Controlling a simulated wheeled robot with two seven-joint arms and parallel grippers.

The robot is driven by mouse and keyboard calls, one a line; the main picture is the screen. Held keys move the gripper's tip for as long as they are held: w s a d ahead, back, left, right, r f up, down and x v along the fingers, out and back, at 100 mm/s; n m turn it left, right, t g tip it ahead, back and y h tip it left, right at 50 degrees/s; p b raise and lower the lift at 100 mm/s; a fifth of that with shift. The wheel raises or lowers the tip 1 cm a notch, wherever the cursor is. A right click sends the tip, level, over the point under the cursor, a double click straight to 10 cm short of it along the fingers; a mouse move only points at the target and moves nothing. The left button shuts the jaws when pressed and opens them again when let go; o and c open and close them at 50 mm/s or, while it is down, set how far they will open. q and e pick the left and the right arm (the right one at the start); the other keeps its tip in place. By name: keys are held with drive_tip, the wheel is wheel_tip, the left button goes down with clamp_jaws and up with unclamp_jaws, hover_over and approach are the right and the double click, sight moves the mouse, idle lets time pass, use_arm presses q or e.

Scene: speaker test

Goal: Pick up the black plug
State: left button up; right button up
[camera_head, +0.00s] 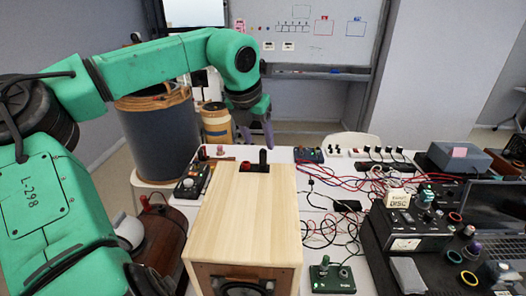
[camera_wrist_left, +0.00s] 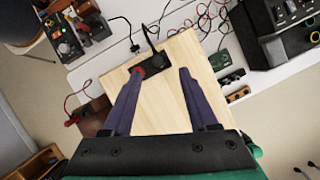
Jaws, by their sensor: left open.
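A black plug (camera_head: 263,157) stands upright at the far end of the top of the light wooden speaker box (camera_head: 240,215), beside a red knob (camera_head: 245,166). In the left wrist view, the plug (camera_wrist_left: 152,48) seems to sit on a dark plate at the box's edge, near the red knob (camera_wrist_left: 137,72). My left gripper (camera_head: 258,137) points down above and behind the far end of the box. My right gripper is not in view.
The white table (camera_head: 315,215) holds tangled red and black cables (camera_head: 320,190), a meter box (camera_head: 192,180) left of the speaker box and a green board (camera_head: 332,279) on the right. Black equipment (camera_head: 408,228) crowds the right side. A dark barrel (camera_head: 160,135) stands behind on the left.

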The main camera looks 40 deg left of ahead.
sight(263, 150)
use_arm(q)
drive_tip(key=p+x, duration=0.1)
drive_tip(key=x, duration=0.1)
drive_tip(key=p+x, duration=0.1)
drive_tip(key=x, duration=0.1)
drive_tip(key=p+x, duration=0.1)
drive_tip(key=x, duration=0.1)
drive_tip(key=shift+w+a+r, duration=0.15)
drive_tip(key=shift+w+a, duration=0.05)
drive_tip(key=shift+w, duration=0.1)
drive_tip(key=shift+f, duration=0.3)
clamp_jaws()
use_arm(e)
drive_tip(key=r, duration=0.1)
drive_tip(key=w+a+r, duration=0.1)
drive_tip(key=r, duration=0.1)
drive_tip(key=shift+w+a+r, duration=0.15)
